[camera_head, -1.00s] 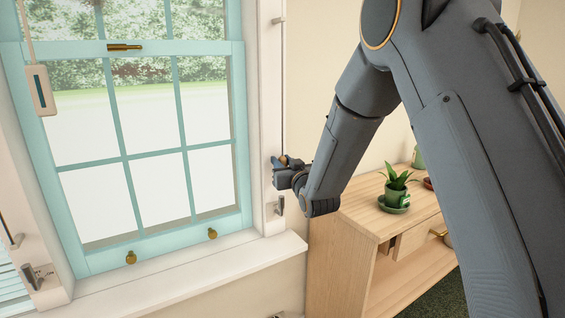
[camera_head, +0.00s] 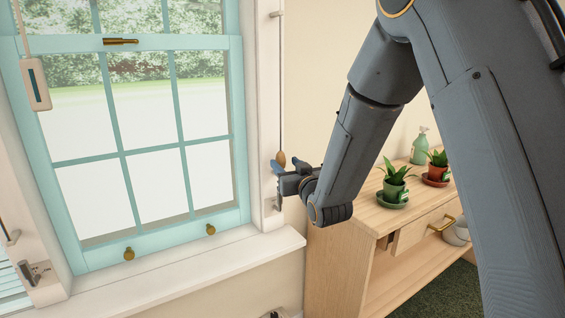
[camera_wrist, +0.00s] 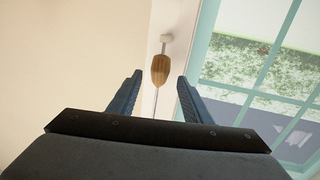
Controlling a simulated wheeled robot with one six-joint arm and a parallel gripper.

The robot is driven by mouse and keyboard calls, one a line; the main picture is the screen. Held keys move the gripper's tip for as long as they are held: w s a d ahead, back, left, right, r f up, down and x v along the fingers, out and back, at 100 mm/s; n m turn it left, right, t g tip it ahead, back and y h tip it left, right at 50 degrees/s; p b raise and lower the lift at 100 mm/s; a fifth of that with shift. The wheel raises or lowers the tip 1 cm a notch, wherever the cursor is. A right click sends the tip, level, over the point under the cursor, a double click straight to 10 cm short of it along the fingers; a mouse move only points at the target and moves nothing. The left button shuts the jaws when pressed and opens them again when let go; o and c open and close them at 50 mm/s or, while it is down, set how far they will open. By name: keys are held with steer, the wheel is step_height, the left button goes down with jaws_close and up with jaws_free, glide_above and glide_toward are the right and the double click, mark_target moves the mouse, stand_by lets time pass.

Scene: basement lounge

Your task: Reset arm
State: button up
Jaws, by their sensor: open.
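My gripper (camera_head: 279,168) is at the right side of the window frame in the head view, close to a wooden cord pull (camera_head: 281,158) that hangs on a thin cord. In the wrist view my gripper (camera_wrist: 159,90) is open, with its two fingers apart and nothing held. The wooden pull (camera_wrist: 160,68) shows beyond and between the fingertips, in front of the white window trim. I cannot tell how far it is from the fingers.
The teal-framed window (camera_head: 125,155) with its white sill (camera_head: 180,268) is at the left. A wooden cabinet (camera_head: 345,230) stands at the right, bearing potted plants (camera_head: 394,185) and a green bottle (camera_head: 420,147). A white sensor-like box (camera_head: 36,84) hangs at the window's upper left.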

steer(key=shift+v, duration=1.2)
steer(key=shift+d, duration=0.1)
steer(key=s+d+f+m+g+h+p, duration=0.25)
steer(key=s+d+f+g, duration=0.2)
steer(key=s+d, duration=0.3)
steer(key=s+d+f+m+g+h+p, duration=0.1)
steer(key=s+d+f+g+h+p, duration=0.15)
steer(key=s+d+g+h, duration=0.35)
steer(key=s+d+g+p, duration=0.1)
steer(key=s+d+g, duration=0.2)
steer(key=s, duration=0.9)
steer(key=s+d+m+g+y+p, duration=0.1)
steer(key=s+d+g, duration=0.2)
steer(key=s, duration=0.9)
steer(key=shift+d, duration=0.55)
steer(key=shift+s+f+y, duration=0.1)
steer(key=shift+f+y, duration=0.05)
steer(key=shift+y, duration=0.1)
